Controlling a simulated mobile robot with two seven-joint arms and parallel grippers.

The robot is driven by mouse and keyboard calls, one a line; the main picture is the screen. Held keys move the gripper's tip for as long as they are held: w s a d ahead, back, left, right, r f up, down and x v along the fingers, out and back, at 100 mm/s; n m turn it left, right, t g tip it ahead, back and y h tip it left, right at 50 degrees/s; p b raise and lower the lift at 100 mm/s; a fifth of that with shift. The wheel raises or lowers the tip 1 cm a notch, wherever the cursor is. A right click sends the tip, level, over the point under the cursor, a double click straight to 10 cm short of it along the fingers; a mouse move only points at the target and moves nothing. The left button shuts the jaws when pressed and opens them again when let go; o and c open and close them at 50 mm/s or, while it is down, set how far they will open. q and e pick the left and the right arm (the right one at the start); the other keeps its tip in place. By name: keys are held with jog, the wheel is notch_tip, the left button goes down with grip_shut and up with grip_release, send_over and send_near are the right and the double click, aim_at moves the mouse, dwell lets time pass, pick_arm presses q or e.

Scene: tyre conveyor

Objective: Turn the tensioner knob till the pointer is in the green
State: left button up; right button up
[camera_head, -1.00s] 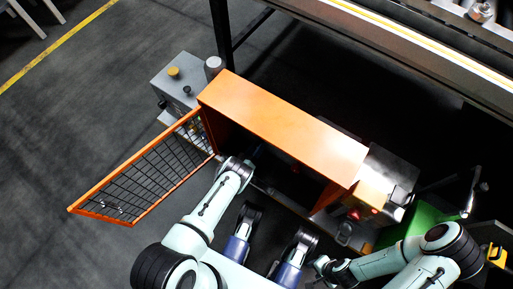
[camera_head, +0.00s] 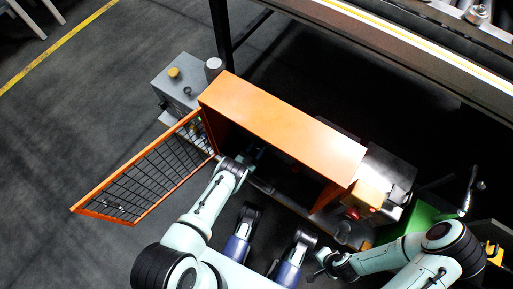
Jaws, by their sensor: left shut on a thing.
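An orange guard housing (camera_head: 290,125) stands open at the front, with a dark inside. My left arm reaches into it past the open mesh door. My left gripper (camera_head: 258,153) is shut inside, mostly in shadow under the housing's top edge. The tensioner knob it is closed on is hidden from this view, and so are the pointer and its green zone. My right gripper (camera_head: 321,266) is at the lower middle, outside the housing and apart from it. Its jaws are too small and dark to tell open from shut.
The orange mesh door (camera_head: 150,175) stands swung out to the left of my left arm. A grey control box (camera_head: 180,85) is behind it. A block with a red button (camera_head: 372,210) is right of the housing. The conveyor frame (camera_head: 400,50) crosses the top right. Open floor lies left.

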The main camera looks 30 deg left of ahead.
pick_arm(q)
jog(key=m, duration=0.6)
jog(key=shift+s+f, duration=0.1)
pick_arm(e)
jog(key=shift+w+r, duration=0.2)
jog(key=shift+w, duration=0.15)
pick_arm(q)
jog(key=shift+m, duration=0.3)
jog(key=o, duration=1.1)
jog(key=shift+c, duration=0.2)
jog(key=s+a+p, duration=0.2)
jog(key=s+p, duration=0.2)
jog(key=s, duration=0.9)
jog(key=shift+s, duration=0.15)
pick_arm(e)
jog(key=w+a+r+t, duration=0.1)
jog(key=w+r+t, duration=0.2)
jog(key=w+r, duration=0.3)
jog(key=shift+w+r, duration=0.3)
jog(key=shift+w, duration=0.5)
jog(key=shift+a, duration=0.1)
